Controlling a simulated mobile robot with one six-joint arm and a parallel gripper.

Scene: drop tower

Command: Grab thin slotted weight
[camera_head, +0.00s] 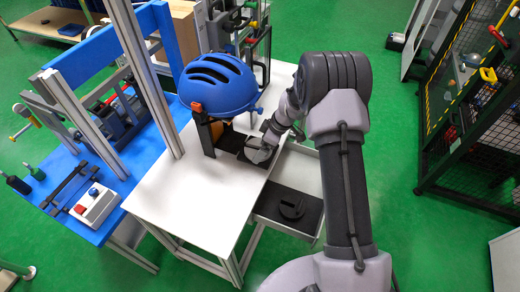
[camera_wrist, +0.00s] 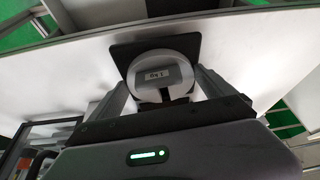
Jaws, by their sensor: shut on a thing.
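A round, pale grey slotted weight (camera_wrist: 146,62) with a small label sits between the two fingers of my gripper (camera_wrist: 164,88) in the wrist view. My gripper is shut on it by its sides. A dark square plate (camera_wrist: 122,54) lies right behind the weight; whether the two touch I cannot tell. In the head view, my gripper (camera_head: 268,148) is over the white table beside the blue helmet, and the weight there is partly covered by it. Another slotted weight, black (camera_head: 292,207), lies in the open drawer.
The blue helmet (camera_head: 217,84) sits on a stand just left of my gripper. The white table (camera_head: 190,195) is clear toward the front. The open drawer (camera_head: 300,172) juts out at the right. A blue bench (camera_head: 62,160) with a control box (camera_head: 96,204) stands left.

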